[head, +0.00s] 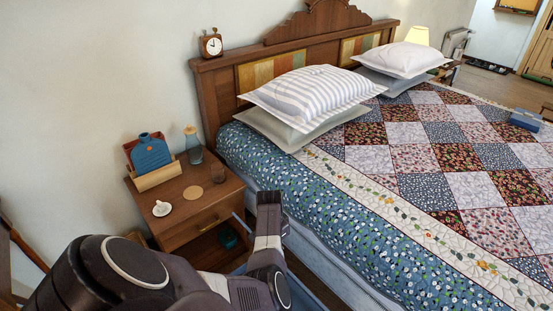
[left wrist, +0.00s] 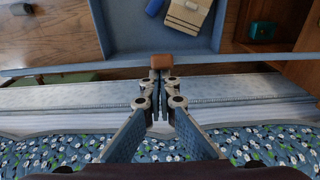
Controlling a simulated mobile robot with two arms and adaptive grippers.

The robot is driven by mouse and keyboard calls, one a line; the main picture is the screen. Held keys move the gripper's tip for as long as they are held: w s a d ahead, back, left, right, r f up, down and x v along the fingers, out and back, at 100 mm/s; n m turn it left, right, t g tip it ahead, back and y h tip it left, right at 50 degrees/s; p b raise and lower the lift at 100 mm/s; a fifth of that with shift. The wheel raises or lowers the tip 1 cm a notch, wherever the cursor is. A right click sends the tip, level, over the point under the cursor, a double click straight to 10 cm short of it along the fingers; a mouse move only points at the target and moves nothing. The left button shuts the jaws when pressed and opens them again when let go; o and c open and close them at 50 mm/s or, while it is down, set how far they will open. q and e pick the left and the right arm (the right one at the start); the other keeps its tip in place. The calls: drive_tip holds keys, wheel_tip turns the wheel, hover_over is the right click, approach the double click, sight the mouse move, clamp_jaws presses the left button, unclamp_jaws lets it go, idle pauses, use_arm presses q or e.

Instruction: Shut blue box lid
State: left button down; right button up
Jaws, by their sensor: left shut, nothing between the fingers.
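The blue box (left wrist: 218,30) shows from above in the left wrist view, with blue side walls and a long blue rim (left wrist: 215,66). It looks open at the top, and things inside it are visible. A small brown tab (left wrist: 161,61) sits at the middle of the rim. I cannot tell which blue part is the lid. My left gripper (left wrist: 160,77) is shut and empty, its fingertips beside the brown tab; I cannot tell whether they touch. In the head view my left arm covers most of the box, and only a blue edge (head: 307,293) shows. My right gripper is not in view.
The bed (head: 420,180) with its patchwork cover stands close to the gripper. A wooden nightstand (head: 195,195) is beyond, with a cup, glass, carafe and book holder on top. A teal object (left wrist: 262,31) sits low inside it. A beige item (left wrist: 187,16) lies in the box.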

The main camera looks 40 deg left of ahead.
use_arm(q)
drive_tip(key=shift+s+p, duration=0.3)
drive_tip(key=shift+s, duration=0.25)
use_arm(e)
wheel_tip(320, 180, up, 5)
drive_tip(key=p, duration=0.4)
use_arm(q)
drive_tip(key=s+a+f+b, duration=0.2)
drive_tip(key=s+f+b, duration=1)
drive_tip(key=s+f, duration=1.3)
drive_tip(key=s, duration=0.3)
drive_tip(key=shift+a+f, duration=0.15)
drive_tip(key=shift+f, duration=0.2)
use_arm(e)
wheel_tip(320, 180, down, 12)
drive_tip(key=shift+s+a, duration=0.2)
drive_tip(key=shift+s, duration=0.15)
use_arm(q)
drive_tip(key=shift+s+r, duration=0.1)
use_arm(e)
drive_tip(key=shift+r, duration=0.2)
